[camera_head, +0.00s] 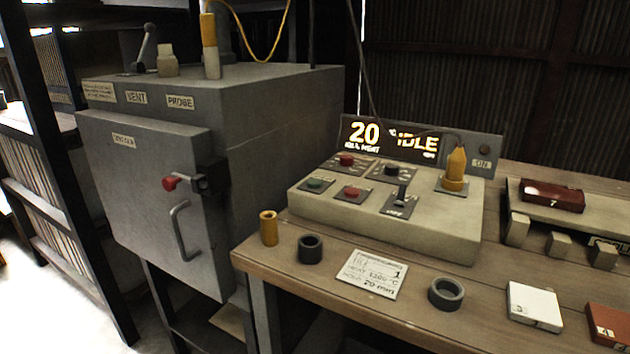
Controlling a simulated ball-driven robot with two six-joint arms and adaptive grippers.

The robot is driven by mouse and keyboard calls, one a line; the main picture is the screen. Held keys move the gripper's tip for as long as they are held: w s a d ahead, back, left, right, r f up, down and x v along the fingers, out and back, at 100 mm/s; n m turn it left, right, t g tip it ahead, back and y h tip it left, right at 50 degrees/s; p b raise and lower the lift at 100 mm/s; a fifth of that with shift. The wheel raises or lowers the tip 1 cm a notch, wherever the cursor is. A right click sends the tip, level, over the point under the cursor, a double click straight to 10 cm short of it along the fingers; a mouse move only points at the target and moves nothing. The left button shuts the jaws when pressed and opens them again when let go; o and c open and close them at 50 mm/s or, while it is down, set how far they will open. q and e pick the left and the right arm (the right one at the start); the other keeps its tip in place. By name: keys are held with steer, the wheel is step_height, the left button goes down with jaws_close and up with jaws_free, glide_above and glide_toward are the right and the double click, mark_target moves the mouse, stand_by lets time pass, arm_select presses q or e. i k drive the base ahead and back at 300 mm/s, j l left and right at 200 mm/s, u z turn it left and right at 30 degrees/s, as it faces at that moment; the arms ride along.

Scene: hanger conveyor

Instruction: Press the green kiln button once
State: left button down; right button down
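The green kiln button (315,183) sits on a dark square plate at the left front of the sloped control panel (430,228). A red button (352,192) is just to its right, and another red knob or button (346,160) is behind it. The display (390,140) behind the panel reads "20" and "IDLE". The grey kiln (270,130) stands to the left with its door (150,190) shut against the body. Neither of my grippers shows in the head view, so their state is hidden.
A wooden bench (300,272) carries the panel, a brass cylinder (268,228), dark rings (310,249), an instruction card (372,274) and a white tile (534,307). A toggle lever (402,193) and an orange plug (455,168) rise from the panel. The kiln door handle (182,231) juts out.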

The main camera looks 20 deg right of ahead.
mark_target(313, 183)
steer(key=i+j+z, duration=0.1)
steer(key=z, duration=0.5)
steer(key=i+j+z, duration=0.2)
steer(key=j, duration=0.45)
steer(key=j+z, duration=0.2)
steer(key=j, duration=0.4)
steer(key=i+j+z, duration=0.2)
steer(key=j, duration=1)
